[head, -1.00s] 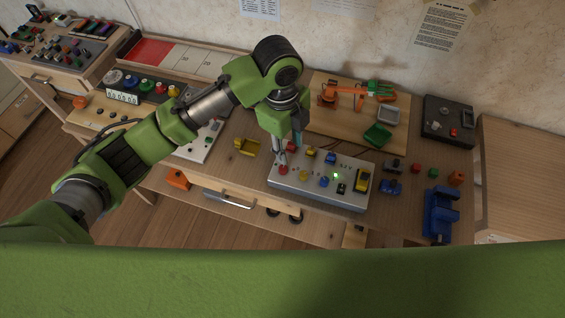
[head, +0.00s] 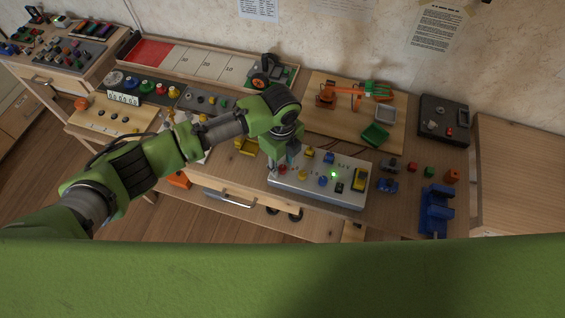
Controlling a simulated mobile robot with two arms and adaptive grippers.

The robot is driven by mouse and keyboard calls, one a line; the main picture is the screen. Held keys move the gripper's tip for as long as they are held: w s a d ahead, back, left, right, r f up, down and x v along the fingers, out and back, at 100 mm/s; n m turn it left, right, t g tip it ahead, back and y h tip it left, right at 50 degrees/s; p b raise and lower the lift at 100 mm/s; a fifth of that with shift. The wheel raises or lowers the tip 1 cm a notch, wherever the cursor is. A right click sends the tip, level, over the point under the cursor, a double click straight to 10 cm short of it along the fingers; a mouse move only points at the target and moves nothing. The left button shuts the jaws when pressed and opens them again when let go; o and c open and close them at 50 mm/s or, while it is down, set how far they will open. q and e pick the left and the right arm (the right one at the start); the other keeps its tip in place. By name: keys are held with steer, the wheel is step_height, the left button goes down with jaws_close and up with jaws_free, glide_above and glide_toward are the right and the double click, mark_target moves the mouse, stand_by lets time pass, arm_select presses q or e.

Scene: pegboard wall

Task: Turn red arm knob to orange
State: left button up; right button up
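A grey control box (head: 310,195) stands on the table's front part. It carries red, yellow and blue knobs, a lit green lamp (head: 334,174) and a yellow switch (head: 359,180). A red knob (head: 283,169) is at its front left. My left gripper (head: 273,166) points down at the box's left edge, just left of this knob. Its fingers are small and partly hidden by its own body, so I cannot tell whether they are open or touch the knob. An orange toy robot arm (head: 346,91) stands on a wooden board behind the box. My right gripper is out of view.
A green tray (head: 375,134) and a grey tray (head: 382,114) lie near the toy arm. A black box (head: 443,120) and a blue holder (head: 436,211) are at right. A yellow part (head: 246,147) lies left of the control box. Small coloured blocks are to its right.

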arm_select(q)
steer(key=shift+f, duration=0.6)
jaws_close()
steer(key=shift+m, duration=0.3)
steer(key=m, duration=0.5)
steer(key=shift+b, duration=0.3)
steer(key=m+b, duration=0.1)
steer(key=m, duration=0.5)
steer(key=shift+m, duration=0.3)
